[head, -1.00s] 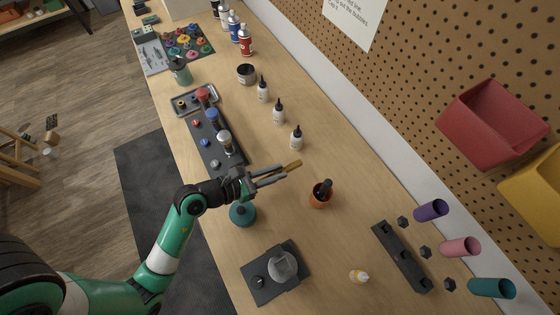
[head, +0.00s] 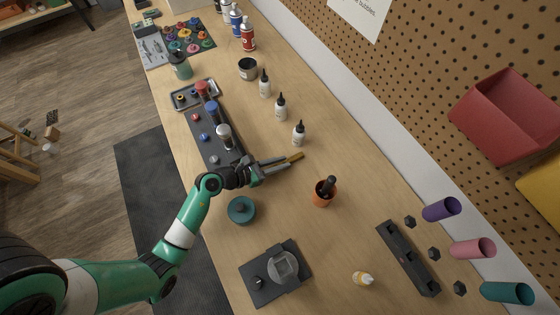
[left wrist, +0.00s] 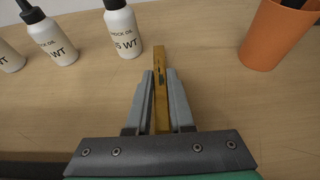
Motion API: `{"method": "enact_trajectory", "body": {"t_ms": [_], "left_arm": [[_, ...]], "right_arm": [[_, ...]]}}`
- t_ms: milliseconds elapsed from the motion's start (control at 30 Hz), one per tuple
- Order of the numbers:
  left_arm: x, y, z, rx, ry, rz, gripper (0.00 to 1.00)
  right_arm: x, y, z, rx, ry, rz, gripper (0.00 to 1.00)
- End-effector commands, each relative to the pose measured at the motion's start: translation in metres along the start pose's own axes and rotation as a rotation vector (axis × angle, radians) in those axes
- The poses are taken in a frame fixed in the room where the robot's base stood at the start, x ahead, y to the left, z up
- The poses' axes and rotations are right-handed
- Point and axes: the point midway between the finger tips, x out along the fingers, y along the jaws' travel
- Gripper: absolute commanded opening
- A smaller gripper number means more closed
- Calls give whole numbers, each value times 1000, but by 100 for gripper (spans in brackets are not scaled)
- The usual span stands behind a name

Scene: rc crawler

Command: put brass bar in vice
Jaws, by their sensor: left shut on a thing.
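The brass bar (head: 296,157) is a thin yellow bar held in my left gripper (head: 284,164), above the wooden bench right of the long dark rack. In the left wrist view, the bar (left wrist: 160,62) stands out past the tips of the two grey fingers, which are shut on it. What seems to be the vice (head: 284,266) is a grey rounded block with a squarish top on a dark base plate (head: 262,290). It sits near the front of the bench, well apart from the bar. My right gripper is not in view.
An orange cup (head: 322,196) with a dark tool stands right of the gripper. A teal round pot (head: 241,210) stands between gripper and vice. White bottles (head: 299,134) stand behind.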

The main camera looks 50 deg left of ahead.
Motion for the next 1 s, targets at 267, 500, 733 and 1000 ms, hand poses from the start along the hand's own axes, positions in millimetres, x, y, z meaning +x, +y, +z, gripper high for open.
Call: {"method": "enact_trajectory", "body": {"t_ms": [267,500,733,1000], "left_arm": [[1,0,-2,0,1,0,45],[1,0,-2,0,1,0,50],[-1,0,1,0,0,0,50],[-48,1,0,-3,1,6,50]], "right_arm": [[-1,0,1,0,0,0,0],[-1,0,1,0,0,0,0],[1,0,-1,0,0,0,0],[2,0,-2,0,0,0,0]]}}
